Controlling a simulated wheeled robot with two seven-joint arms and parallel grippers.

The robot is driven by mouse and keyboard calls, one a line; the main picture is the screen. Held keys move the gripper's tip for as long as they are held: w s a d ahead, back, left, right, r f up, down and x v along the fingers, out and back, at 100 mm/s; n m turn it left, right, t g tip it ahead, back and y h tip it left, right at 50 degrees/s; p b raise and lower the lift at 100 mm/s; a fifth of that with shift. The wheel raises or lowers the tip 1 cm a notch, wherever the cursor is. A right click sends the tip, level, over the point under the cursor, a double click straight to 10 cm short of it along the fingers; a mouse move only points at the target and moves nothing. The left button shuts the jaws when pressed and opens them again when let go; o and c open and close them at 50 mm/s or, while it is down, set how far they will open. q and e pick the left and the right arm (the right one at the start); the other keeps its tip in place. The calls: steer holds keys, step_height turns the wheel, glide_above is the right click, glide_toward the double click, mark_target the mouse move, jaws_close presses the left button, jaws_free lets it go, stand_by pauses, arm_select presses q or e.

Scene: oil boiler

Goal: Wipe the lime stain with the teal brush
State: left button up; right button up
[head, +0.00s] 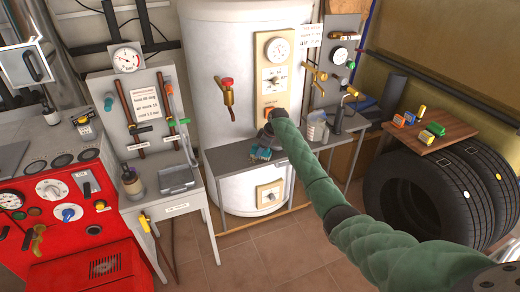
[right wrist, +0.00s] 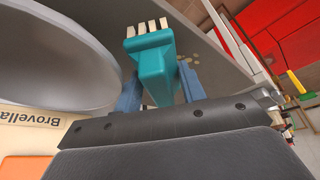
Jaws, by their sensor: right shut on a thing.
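The teal brush (right wrist: 155,65) has a block-shaped body and pale bristle tufts. My right gripper (right wrist: 158,88) is shut on it, with a blue finger on each side. In the head view the right gripper (head: 265,138) is low in front of the white boiler, and the brush (head: 260,153) shows small beneath it, over the grey bench. Pale tan spots, seemingly the lime stain (right wrist: 194,61), show on the grey surface just beside the brush in the right wrist view. Whether the bristles touch that surface I cannot tell. My left gripper is not in view.
The white boiler (head: 228,60) stands right behind the grey bench (head: 222,160). A white container (head: 317,130) stands on the bench to the right. A wooden board (head: 440,132) with coloured blocks lies on the tyres at right. A red machine (head: 60,220) stands at left.

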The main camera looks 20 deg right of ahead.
steer(key=shift+s+a+p, duration=0.1)
steer(key=shift+a+p, duration=0.35)
steer(key=shift+a, duration=0.35)
steer(key=shift+a+p, duration=0.45)
steer(key=shift+a, duration=0.7)
steer(key=shift+a+r+p, duration=0.1)
steer(key=shift+a+p, duration=0.65)
steer(key=shift+a, duration=1.05)
steer(key=shift+d, duration=0.1)
